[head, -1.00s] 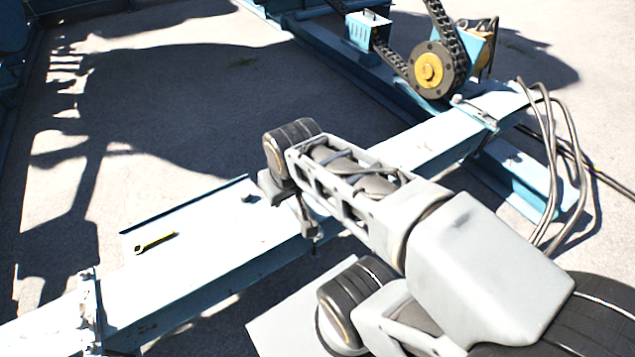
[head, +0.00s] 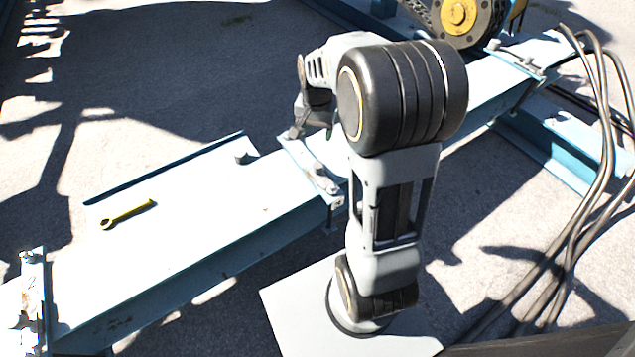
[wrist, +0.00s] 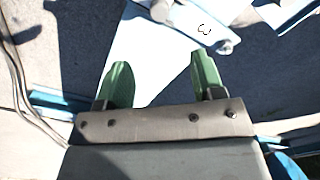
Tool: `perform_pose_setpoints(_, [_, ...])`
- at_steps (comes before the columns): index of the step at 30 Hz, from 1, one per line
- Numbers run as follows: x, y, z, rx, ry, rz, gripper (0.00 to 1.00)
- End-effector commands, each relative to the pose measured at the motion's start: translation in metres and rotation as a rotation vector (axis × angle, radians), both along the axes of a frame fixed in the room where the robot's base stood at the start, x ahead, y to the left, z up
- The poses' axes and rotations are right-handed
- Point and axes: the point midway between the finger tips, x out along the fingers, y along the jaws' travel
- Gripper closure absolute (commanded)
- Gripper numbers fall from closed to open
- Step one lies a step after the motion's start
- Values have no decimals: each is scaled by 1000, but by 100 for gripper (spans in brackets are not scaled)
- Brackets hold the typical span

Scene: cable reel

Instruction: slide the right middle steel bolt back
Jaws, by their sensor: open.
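A pale blue steel beam (head: 200,250) crosses the head view and carries a middle clamp bar (head: 318,172) with grey bolt heads. A separate grey steel bolt (head: 242,157) stands on the flange left of that bar. Which one is the right middle bolt I cannot tell for sure. My gripper (head: 312,125) is over the beam by the far end of the bar, its fingers partly hidden by my arm. In the wrist view my gripper's two green fingers (wrist: 160,68) are spread with nothing between them. A grey bolt-like part (wrist: 162,10) and a clamp bar (wrist: 205,24) lie beyond the fingertips, apart from them.
A yellow wrench (head: 127,214) lies on the beam's flange. Other clamps sit at the left end (head: 33,300) and right end (head: 515,62). Thick cables (head: 590,190) hang at the right, and a reel with a yellow hub (head: 458,12) stands at the back. Ground left of the beam is clear.

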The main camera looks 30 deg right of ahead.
Motion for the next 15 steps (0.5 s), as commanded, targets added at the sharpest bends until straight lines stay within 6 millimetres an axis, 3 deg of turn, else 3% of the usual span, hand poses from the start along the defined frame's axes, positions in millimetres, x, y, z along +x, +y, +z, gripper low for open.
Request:
perform_pose_setpoints(1, [4,-4,-23,3,11,-25,38])
perform_pose_setpoints(11, [13,-12,-68,8,35,-82,38])
perform_pose_setpoints(15, [13,-11,-95,9,36,-81,38])
